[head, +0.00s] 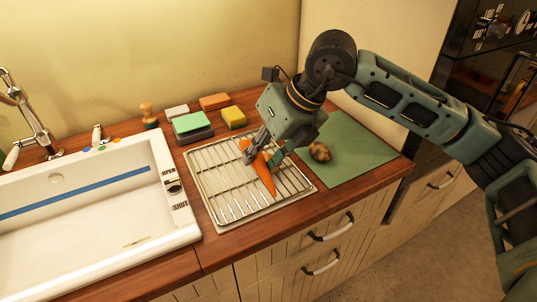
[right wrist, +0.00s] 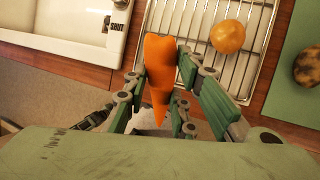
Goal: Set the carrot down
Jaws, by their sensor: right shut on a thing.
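The orange carrot (head: 262,172) is between the fingers of my right gripper (head: 263,156), over the wire rack (head: 222,192) beside the sink. The right gripper is shut on it. In the right wrist view the carrot (right wrist: 160,58) lies lengthwise between the green fingers, its thick end pointing away from the palm. I cannot tell whether it touches the rack's bars. My left gripper is not in view.
A round yellow-orange item (right wrist: 228,37) lies on the rack; the gripper hides it in the head view. A brown potato (head: 320,152) lies on the green mat (head: 360,150). The sink (head: 95,235) is left. Sponges (head: 192,123) stand behind the rack.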

